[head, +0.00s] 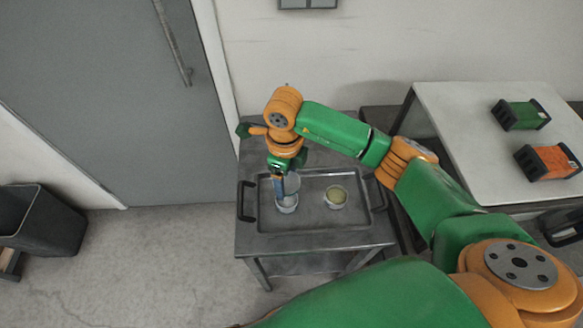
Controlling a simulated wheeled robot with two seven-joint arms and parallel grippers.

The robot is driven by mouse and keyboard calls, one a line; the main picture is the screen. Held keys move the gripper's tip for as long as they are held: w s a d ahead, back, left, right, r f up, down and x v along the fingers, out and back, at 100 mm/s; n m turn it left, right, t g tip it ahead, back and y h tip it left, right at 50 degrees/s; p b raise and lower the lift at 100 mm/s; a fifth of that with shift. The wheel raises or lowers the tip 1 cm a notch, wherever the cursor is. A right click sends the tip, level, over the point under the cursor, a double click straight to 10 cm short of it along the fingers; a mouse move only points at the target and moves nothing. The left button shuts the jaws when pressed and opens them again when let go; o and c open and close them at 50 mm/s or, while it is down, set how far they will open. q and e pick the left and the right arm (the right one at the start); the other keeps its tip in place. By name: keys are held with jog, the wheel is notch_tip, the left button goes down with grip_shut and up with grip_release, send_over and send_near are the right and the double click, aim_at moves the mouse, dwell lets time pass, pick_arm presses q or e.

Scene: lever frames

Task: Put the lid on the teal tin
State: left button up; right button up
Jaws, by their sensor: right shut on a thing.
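My right gripper (283,188) points down over the left half of a grey metal tray. It is shut on a pale grey thing that looks like the lid (293,186), though it is small and partly hidden by the fingers. Just below it is a pale blue-grey round tin (288,206), which may be the teal tin. I cannot tell whether the lid touches it. A second round container (335,197), with a pale rim and an olive-coloured top or inside, stands to the right and apart from the gripper. My left gripper is not in view.
The tray (318,224) has dark handles and lies on a grey metal cart (315,240). A white table (455,125) at the right bears a green-and-black case (520,114) and an orange-and-black case (547,162). A dark bin (45,220) stands at the left by a grey door (120,90).

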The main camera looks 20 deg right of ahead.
jog(key=shift+f+m+b, duration=0.3)
jog(key=shift+f, duration=0.15)
notch_tip(320, 180, down, 4)
jog(key=b, duration=0.3)
jog(key=shift+w+f+b, duration=0.1)
jog(key=shift+f+b, duration=0.45)
jog(key=shift+r, duration=0.1)
jog(key=shift+f+b, duration=0.4)
jog(key=shift+b, duration=0.15)
jog(key=shift+f, duration=0.1)
dwell(0.4)
dwell(0.3)
